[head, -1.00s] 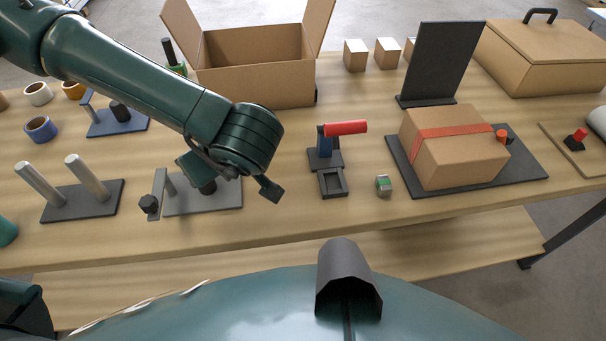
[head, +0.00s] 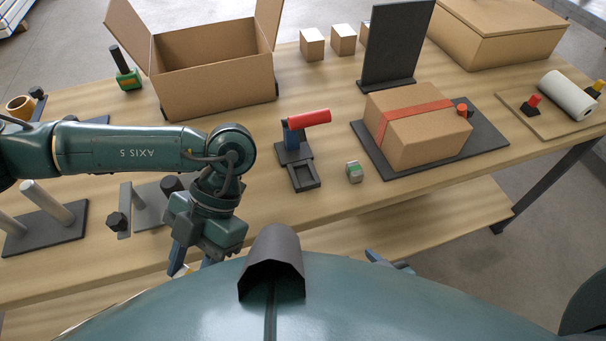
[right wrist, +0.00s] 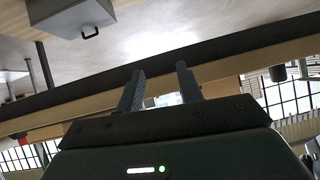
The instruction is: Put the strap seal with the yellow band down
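My left gripper (head: 196,260) hangs fingers down in front of the table's near edge, at the left of the head view. A small pale piece with a trace of yellow, the strap seal with the yellow band (head: 184,270), shows between its fingers, mostly hidden by them and by my body. A similar small strap seal with a green band (head: 354,171) stands on the table. My right gripper (head: 388,262) barely shows beyond my body's edge. In the right wrist view its two fingers (right wrist: 160,88) are apart with nothing between them.
A black tray with a red-handled tool (head: 300,150) stands mid-table. Right of it, a red-strapped carton (head: 415,128) lies on a dark mat (head: 490,137). An open carton (head: 215,85) and a dark upright panel (head: 397,45) stand behind. Bare tabletop lies in front of the tray.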

